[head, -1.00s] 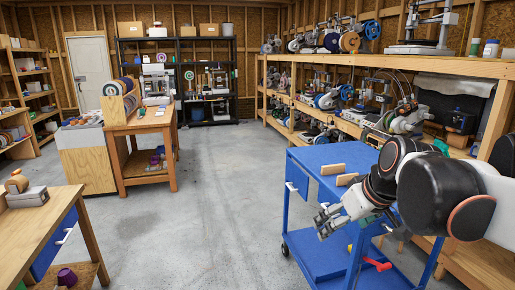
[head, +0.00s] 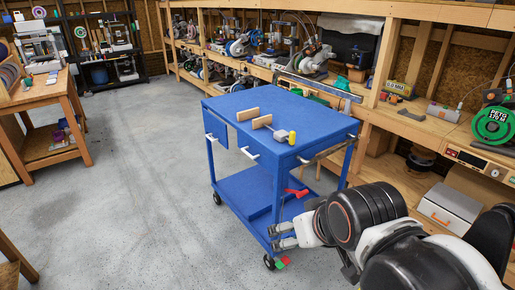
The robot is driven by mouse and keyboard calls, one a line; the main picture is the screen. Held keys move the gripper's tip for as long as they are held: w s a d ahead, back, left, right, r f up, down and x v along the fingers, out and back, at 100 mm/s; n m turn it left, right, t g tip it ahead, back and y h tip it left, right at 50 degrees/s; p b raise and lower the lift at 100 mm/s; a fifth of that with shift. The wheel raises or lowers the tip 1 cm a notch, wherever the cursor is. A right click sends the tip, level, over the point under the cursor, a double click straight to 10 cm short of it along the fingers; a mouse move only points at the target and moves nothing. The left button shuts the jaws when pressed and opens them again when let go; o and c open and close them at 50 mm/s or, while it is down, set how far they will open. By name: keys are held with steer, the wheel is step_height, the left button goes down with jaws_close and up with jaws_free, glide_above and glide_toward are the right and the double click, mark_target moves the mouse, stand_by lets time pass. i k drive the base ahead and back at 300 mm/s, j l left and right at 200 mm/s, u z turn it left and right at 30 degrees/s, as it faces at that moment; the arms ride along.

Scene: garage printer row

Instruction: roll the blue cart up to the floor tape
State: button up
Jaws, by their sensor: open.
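The blue cart (head: 235,105) stands upright on the concrete floor in the middle of the head view, with a flat top, a lower shelf and casters. A grey bar handle (head: 328,148) runs along its near right end. My gripper (head: 276,237) is open, low in front of the cart's near end, its fingers pointing left near the lower shelf. I cannot tell whether it touches the cart. A small red and green patch (head: 282,262) shows beside the near caster; I cannot tell what it is. No floor tape can be made out.
Wooden blocks and a yellow-tipped tool (head: 291,137) lie on the cart top. A red lever (head: 297,192) shows above the lower shelf. The long wooden workbench (head: 425,125) stands close along the right. The floor on the left is clear up to a wooden table (head: 62,118).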

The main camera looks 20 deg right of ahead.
mark_target(259, 198)
steer(key=i+l, duration=0.1)
steer(key=i, duration=0.45)
steer(key=i+l+z, duration=0.1)
steer(key=i, duration=0.5)
